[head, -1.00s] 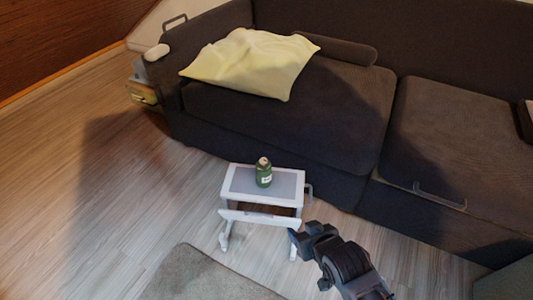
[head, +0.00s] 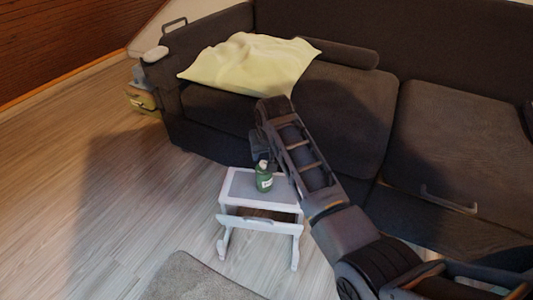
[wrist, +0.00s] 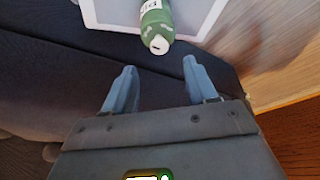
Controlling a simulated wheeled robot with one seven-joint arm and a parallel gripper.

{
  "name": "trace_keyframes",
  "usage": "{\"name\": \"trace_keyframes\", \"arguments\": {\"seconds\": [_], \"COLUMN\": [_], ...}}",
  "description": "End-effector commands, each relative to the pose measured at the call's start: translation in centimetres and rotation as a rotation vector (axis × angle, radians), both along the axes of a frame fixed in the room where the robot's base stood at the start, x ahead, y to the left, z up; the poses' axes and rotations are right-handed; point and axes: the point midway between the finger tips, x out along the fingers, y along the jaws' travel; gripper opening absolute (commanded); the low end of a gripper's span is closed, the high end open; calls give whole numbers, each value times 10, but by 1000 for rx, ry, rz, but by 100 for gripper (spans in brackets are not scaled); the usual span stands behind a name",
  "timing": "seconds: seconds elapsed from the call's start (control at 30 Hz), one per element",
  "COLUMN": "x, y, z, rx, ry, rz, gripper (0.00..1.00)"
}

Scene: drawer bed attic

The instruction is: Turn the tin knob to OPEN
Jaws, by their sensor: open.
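The green tin (head: 264,181) with a white label stands upright on a small white table (head: 232,207). Its small pale knob (head: 263,164) is on top. In the wrist view the tin (wrist: 153,15) is at the top, its whitish knob (wrist: 158,45) with a dark mark facing me. My gripper (wrist: 160,66) is open and empty there, its two blue-grey fingers apart, with the knob ahead of the gap and not between them. In the head view my gripper (head: 260,150) is above the tin, its fingers hard to make out. Any OPEN marking is unreadable.
A dark sofa (head: 340,110) with a pale yellow pillow (head: 245,60) stands behind the table. A grey rug (head: 195,280) lies in front. The wooden floor on the left (head: 60,210) is clear. A brass-coloured object (head: 142,102) sits beside the sofa's left end.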

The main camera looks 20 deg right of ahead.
Motion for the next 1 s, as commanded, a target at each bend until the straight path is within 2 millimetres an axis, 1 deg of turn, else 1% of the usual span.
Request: {"name": "trace_keyframes", "arguments": {"seconds": [0.03,0.2,0.33,0.43,0.6,0.87,1.0], "x": [2,11,18,22,26,26,26], "y": [-1,-2,-3,-4,-4,-4,-4], "z": [-9,-34,-50,-59,-66,-66,-66], "rx": [0,1,0,0,0,0,0], "ry": [2,1,0,-1,-1,-2,-2], "rz": [0,-1,-1,-1,-1,0,0], "gripper": [57,57,57,57,57,57,45]}}
